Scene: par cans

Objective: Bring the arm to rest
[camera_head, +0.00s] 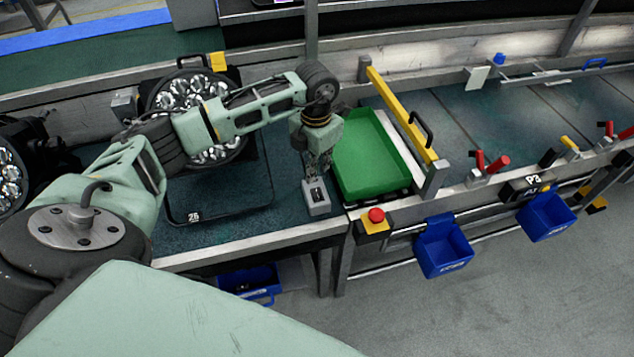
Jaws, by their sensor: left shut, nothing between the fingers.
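My left arm comes in from the left and reaches across the bench. My left gripper (318,174) points down, shut and empty, just above or behind a small grey box (317,200) with a dark top. I cannot tell whether the fingertips touch the box. A par can (187,90) with many round lenses stands on the bench, partly hidden behind my arm. A second par can (10,180) shows at the left edge. My right gripper is not in view.
A green tray (368,157) lies right of my gripper, beside a yellow bar (402,115). A red emergency button (376,215) sits on the front edge. Blue bins (443,248) hang below the front rail. A black frame (222,216) lies on the bench under my arm.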

